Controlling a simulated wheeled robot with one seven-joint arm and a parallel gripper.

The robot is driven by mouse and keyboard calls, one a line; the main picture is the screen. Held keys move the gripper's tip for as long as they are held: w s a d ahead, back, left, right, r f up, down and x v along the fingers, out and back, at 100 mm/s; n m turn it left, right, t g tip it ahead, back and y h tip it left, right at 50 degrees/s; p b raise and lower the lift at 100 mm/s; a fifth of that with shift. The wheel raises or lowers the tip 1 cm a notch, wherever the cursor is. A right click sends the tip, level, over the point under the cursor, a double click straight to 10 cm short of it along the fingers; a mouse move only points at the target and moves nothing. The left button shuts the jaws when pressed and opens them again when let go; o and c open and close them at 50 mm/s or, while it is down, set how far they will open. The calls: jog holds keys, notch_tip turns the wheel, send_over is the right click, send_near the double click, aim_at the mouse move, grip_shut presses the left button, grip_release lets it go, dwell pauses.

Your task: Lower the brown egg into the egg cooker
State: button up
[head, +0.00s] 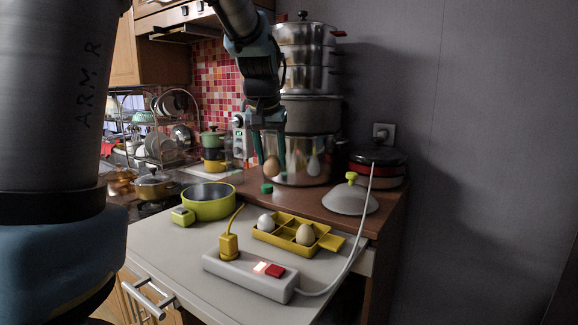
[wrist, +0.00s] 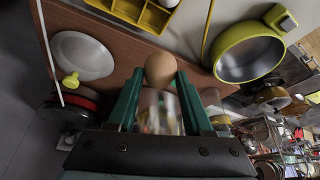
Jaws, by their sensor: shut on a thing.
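The brown egg (head: 271,167) is held between the fingertips of my gripper (head: 270,158), up in the air above the back of the counter. In the wrist view the brown egg (wrist: 160,69) sits between the two green fingers of my gripper (wrist: 158,75). The egg cooker (head: 209,203) looks like an open yellow-green round pan with a grey inside and a small box on its left side. It stands lower and to the left of the egg, and also shows in the wrist view (wrist: 247,62). No egg shows inside it.
A yellow tray (head: 283,246) holds a white egg (head: 265,222) and a beige egg (head: 305,235). A white power strip (head: 250,275) with a yellow plug (head: 228,244) lies in front. A grey lid (head: 350,200) rests at right. Stacked steel pots (head: 306,100) stand behind.

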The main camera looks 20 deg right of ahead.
jog(key=w+a+f+b, duration=0.2)
jog(key=w+a+b, duration=0.2)
jog(key=w+a, duration=0.8)
jog(key=shift+w+a+f, duration=0.3)
jog(key=shift+w+a, duration=0.05)
jog(key=shift+a, duration=0.85)
jog(key=shift+w, duration=0.1)
jog(key=shift+w+d, duration=0.2)
jog(key=shift+f, duration=0.1)
jog(key=shift+f+b, duration=1.85)
jog(key=shift+f, duration=0.65)
jog(key=shift+f+b, duration=2)
jog(key=shift+f, duration=0.65)
